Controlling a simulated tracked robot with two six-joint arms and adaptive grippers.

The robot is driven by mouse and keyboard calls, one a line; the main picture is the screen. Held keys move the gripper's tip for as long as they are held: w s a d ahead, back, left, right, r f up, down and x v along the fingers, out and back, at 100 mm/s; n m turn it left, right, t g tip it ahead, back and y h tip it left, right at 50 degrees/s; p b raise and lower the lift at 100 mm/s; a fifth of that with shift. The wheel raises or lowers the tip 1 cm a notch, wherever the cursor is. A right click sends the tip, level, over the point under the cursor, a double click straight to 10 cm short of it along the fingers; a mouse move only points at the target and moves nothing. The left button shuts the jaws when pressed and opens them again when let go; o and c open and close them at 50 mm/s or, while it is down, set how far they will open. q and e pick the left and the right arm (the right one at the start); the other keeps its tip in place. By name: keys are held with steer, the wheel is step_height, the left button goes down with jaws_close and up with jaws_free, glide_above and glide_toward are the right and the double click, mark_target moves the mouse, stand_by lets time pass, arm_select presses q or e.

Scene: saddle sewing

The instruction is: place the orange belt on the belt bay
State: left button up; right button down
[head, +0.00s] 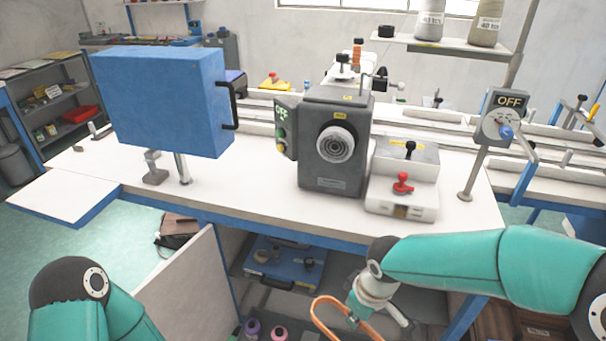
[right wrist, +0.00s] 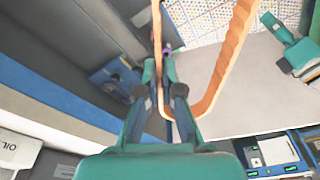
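The orange belt (head: 322,318) is a thin loop hanging below the front edge of the worktable in the head view. In the right wrist view the belt (right wrist: 225,68) makes a long U, with its bend close to the palm and one strand between the fingers. My right gripper (head: 362,308) is shut on the belt; its fingers (right wrist: 161,75) also show in the right wrist view. My left arm shows at the lower left of the head view, but its gripper is out of the frame. I cannot tell which place is the belt bay.
A dark sewing-machine head (head: 318,178) stands on the white worktable (head: 250,185), with a blue box-shaped cover (head: 160,100) to its left. A grey unit with a red knob (head: 402,185) and an OFF switch post (head: 500,118) stand right. A shelf below holds a blue case (head: 280,268) and spools (head: 253,328).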

steer(key=w+d+f+m+h, duration=0.1)
steer(key=w+d+f+m, duration=0.3)
steer(key=d+m, duration=0.4)
steer(key=shift+w+d+f+m+t, duration=0.15)
steer(key=shift+d+f+m+t, duration=0.15)
steer(key=shift+f, duration=0.45)
